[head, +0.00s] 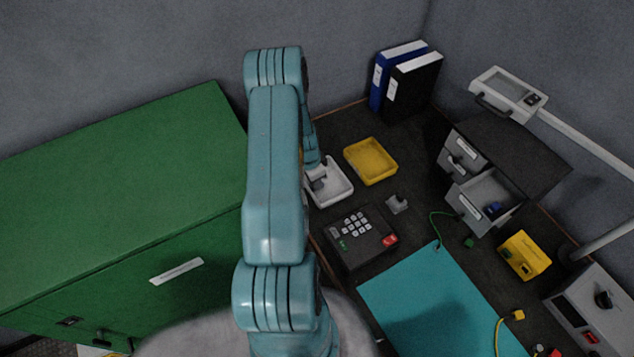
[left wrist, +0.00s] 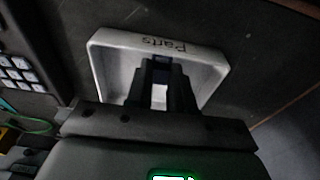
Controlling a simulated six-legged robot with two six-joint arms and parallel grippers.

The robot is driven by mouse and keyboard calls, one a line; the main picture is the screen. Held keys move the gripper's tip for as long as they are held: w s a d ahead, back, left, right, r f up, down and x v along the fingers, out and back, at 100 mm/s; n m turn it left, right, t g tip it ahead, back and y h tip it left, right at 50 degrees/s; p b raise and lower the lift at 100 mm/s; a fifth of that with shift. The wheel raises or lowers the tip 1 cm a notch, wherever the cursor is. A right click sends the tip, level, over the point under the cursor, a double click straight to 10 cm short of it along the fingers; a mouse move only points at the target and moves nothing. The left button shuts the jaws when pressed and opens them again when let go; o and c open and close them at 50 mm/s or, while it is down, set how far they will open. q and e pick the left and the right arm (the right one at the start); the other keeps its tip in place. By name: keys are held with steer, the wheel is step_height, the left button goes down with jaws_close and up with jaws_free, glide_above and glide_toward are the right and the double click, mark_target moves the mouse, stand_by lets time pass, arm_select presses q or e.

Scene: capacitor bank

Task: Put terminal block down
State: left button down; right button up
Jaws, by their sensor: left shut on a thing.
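My left gripper (head: 316,178) reaches down over a white tray (head: 339,190) in the head view, left of a yellow tray. In the left wrist view the gripper (left wrist: 161,85) is over the tray, whose rim (left wrist: 215,63) carries the word "Parts". It is shut on a small dark bluish piece, the terminal block (left wrist: 162,64), mostly hidden between the fingers. I cannot tell whether the block touches the tray floor. The head view hides the block behind the gripper and arm. My right gripper is not in view.
A yellow tray (head: 371,161), a keypad box (head: 361,238) and a small grey part (head: 397,204) are near the white tray. An open drawer (head: 481,203) holds a blue item. A teal mat (head: 436,306) lies in front. A green cabinet (head: 120,200) stands left.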

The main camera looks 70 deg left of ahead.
arm_select(q)
steer(key=shift+f, duration=0.15)
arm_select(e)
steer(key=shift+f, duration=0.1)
arm_select(q)
steer(key=shift+d, duration=0.1)
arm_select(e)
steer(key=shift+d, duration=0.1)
arm_select(q)
steer(key=shift+f, duration=0.15)
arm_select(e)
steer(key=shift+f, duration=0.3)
arm_select(q)
steer(key=c, duration=1)
jaws_free()
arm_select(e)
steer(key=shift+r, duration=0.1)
arm_select(q)
steer(key=shift+r, duration=0.2)
